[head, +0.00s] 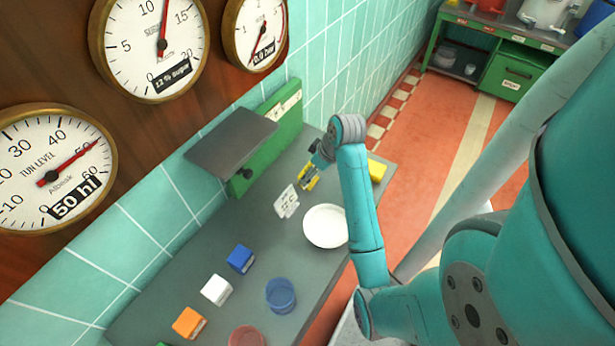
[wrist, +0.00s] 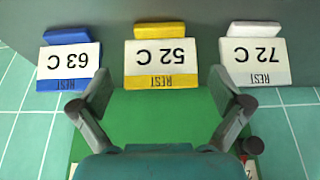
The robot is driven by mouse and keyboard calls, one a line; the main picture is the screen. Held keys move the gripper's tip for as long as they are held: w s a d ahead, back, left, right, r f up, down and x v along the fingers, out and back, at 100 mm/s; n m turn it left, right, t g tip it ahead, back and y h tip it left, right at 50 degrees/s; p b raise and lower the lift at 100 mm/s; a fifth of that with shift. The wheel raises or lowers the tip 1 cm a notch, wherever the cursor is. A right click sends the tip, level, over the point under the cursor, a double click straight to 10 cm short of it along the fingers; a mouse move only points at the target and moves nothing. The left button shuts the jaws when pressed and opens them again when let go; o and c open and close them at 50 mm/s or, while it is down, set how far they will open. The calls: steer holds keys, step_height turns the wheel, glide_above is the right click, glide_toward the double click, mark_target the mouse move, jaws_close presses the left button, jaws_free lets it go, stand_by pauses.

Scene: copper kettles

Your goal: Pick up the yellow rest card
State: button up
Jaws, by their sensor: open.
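The yellow rest card (wrist: 161,62) shows upside down in the wrist view, reading 52 C, with a yellow block at its top edge in that picture and a yellow REST strip. In the head view a yellow patch (head: 311,184) beside my gripper looks like part of it. My gripper (wrist: 160,105) is open and empty. In the wrist view its two fingers stand apart below the yellow card, one to each side, and I see no contact. In the head view my gripper (head: 309,172) is above the counter, partly hidden by my arm.
A blue 63 C card (wrist: 68,64) and a white 72 C card (wrist: 255,62) flank the yellow one. A white plate (head: 325,226) lies close by on the grey counter (head: 215,255). A green box (head: 272,135) with a dark flap (head: 230,143) is at the wall.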

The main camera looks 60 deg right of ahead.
steer(key=x, duration=0.5)
steer(key=c, duration=0.9)
steer(key=shift+r, duration=0.15)
